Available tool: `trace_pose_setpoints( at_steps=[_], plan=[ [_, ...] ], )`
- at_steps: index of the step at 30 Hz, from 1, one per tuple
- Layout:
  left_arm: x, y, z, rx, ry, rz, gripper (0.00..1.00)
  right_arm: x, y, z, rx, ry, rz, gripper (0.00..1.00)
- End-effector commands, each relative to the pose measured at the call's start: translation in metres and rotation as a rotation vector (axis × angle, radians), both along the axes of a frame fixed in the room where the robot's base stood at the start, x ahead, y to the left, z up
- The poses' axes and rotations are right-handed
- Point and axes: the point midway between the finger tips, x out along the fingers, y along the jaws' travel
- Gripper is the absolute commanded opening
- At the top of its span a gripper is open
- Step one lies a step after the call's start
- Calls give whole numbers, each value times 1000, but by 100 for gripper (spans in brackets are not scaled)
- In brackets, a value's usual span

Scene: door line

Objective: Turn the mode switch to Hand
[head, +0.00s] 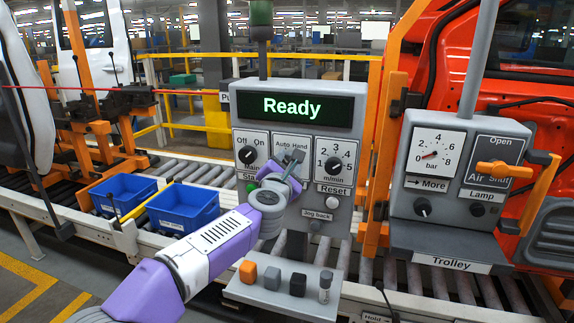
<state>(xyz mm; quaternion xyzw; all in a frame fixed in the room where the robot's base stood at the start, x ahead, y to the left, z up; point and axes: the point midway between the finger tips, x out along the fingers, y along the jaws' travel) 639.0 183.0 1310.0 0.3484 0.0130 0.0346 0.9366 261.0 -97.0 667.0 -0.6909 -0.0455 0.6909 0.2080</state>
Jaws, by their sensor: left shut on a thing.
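The mode switch (292,156), marked Auto and Hand, sits in the middle of the grey control panel (240,120). My left gripper (291,164) is in front of it, shut on the mode switch. The fingers and wrist hide most of the knob, so I cannot tell exactly which way it points. The labels Auto and Hand show just above the fingers. My right gripper is not in the head view.
A Main switch (247,154) is left of the mode switch, and a speed dial (334,165) is right. The display (293,108) reads Ready. A white Reset button (332,202) is below right. Blue bins (185,216) stand at left; the trolley box (400,180) stands at right.

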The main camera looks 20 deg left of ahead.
Motion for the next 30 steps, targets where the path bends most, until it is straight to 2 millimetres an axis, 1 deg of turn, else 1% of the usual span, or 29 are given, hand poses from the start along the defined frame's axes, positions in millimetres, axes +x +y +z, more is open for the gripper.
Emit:
trace_pose_setpoints(
  at_steps=[8,14,30],
  plan=[
    [0,0,0,36,-2,0,13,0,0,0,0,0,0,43],
    [0,0,0,140,-5,0,13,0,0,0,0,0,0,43],
    [0,2,0,634,-21,1,13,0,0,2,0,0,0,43]
  ],
)
